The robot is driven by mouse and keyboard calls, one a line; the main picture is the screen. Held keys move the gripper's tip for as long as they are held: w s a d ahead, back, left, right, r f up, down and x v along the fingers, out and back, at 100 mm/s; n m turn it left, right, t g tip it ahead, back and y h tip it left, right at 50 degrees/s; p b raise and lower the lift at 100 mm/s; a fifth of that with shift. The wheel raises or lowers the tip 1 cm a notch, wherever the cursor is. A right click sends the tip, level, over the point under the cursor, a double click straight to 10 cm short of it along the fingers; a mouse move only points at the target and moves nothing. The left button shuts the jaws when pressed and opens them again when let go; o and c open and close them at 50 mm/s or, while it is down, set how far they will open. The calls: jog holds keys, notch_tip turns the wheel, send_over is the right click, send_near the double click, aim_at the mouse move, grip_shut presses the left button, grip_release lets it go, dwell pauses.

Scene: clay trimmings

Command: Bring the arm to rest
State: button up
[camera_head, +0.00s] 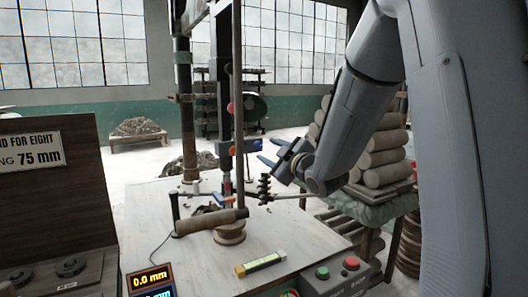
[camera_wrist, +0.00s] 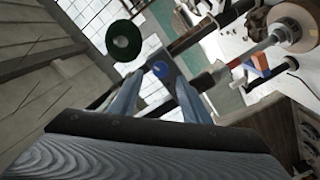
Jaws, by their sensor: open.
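My arm (camera_head: 350,115) comes in from the upper right in the head view and bends down to the left. My gripper (camera_head: 268,150) is at its end, raised above the right part of the white worktable (camera_head: 150,215). Its two fingers point left and stand apart, with nothing seen between them. In the wrist view my gripper (camera_wrist: 158,100) also shows its fingers spread, with machine parts behind them.
An upright machine column (camera_head: 225,100) stands just left of my gripper. A clay roll (camera_head: 212,222) and a yellow-ended level (camera_head: 260,264) are on the table. Stacked clay rolls (camera_head: 385,160) stand behind my arm. A control box (camera_head: 340,280) with green and red buttons is at the front.

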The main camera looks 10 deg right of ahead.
jog(key=shift+v, duration=1.05)
jog(key=s+d+f+m+g+h, duration=0.1)
jog(key=s+f+m+g+h, duration=0.25)
jog(key=s+f, duration=0.4)
jog(key=s+d+f+m+g+h, duration=0.15)
jog(key=s+f+m+g, duration=0.3)
jog(key=f, duration=0.55)
jog(key=s+a+f+m+g, duration=0.2)
jog(key=s+f+g, duration=0.2)
jog(key=s, duration=0.7)
jog(key=s+a+f+m+g, duration=0.2)
jog(key=s+g, duration=0.3)
jog(key=s, duration=0.6)
jog(key=shift+s+a+f, duration=0.2)
jog(key=shift+a+f, duration=0.2)
jog(key=shift+f, duration=0.5)
